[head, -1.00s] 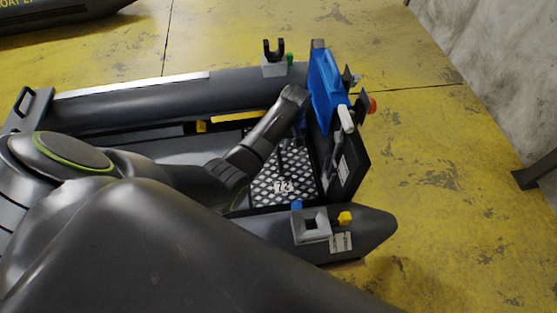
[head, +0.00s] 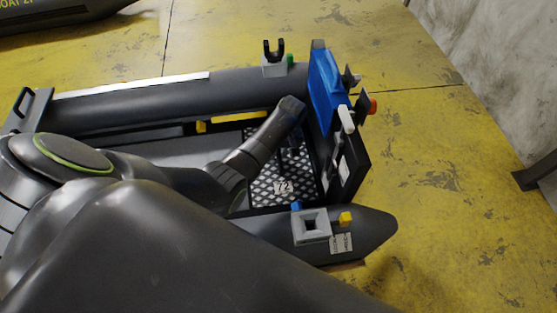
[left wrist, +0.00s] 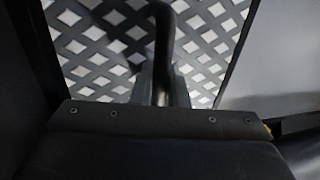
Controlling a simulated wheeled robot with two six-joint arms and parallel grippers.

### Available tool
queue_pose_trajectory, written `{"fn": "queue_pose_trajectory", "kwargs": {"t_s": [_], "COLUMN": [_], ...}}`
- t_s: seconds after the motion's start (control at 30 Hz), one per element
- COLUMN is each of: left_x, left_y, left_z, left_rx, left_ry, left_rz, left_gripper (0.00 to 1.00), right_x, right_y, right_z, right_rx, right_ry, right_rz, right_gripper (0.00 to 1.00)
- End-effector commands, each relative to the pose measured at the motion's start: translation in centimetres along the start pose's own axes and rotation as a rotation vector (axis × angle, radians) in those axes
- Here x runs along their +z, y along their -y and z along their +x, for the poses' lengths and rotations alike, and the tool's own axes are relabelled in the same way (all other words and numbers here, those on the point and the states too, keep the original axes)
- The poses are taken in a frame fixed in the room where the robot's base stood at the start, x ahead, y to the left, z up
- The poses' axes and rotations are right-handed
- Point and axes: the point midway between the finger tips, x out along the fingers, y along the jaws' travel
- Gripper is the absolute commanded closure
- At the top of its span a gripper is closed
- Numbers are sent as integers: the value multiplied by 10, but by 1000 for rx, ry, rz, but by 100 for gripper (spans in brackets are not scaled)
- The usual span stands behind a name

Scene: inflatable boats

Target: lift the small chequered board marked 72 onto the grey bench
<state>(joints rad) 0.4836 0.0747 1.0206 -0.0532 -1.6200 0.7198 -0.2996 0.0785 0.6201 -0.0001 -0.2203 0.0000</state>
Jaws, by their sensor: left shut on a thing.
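The chequered board (head: 265,190), black and white with a white label reading 72, lies in the stern of the dark inflatable boat. It fills much of the left wrist view (left wrist: 105,42), where a dark bar (left wrist: 165,35) stands out from it. My left gripper (left wrist: 160,88) is shut on this bar, close over the board. In the head view my left arm hides part of the board and most of the gripper. A grey surface (head: 150,150) inside the boat lies left of the board; I cannot tell whether it is the bench. My right gripper is not in view.
The boat's tubes (head: 180,95) run along both sides of the board. A dark transom (head: 350,170) with a blue part (head: 325,85) stands close on its right. A grey square fitting (head: 312,226) sits on the near tube. Yellow floor (head: 450,200) lies open to the right.

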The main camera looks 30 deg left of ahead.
Motion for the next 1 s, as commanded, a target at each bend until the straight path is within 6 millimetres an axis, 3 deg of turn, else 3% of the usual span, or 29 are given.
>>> {"fn": "queue_pose_trajectory", "kwargs": {"t_s": [0.43,0.9,1.0], "left_x": [-1,-2,-1], "left_y": [5,18,38], "left_z": [-9,-73,-64], "left_rx": [2,3,-3], "left_ry": [-3,-5,-2], "left_rz": [-1,-1,-3], "left_gripper": [100,100,100], "right_x": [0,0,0], "right_y": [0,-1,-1], "right_z": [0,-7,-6], "right_rx": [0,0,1], "right_ry": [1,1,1], "right_rz": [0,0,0], "right_gripper": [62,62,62]}}
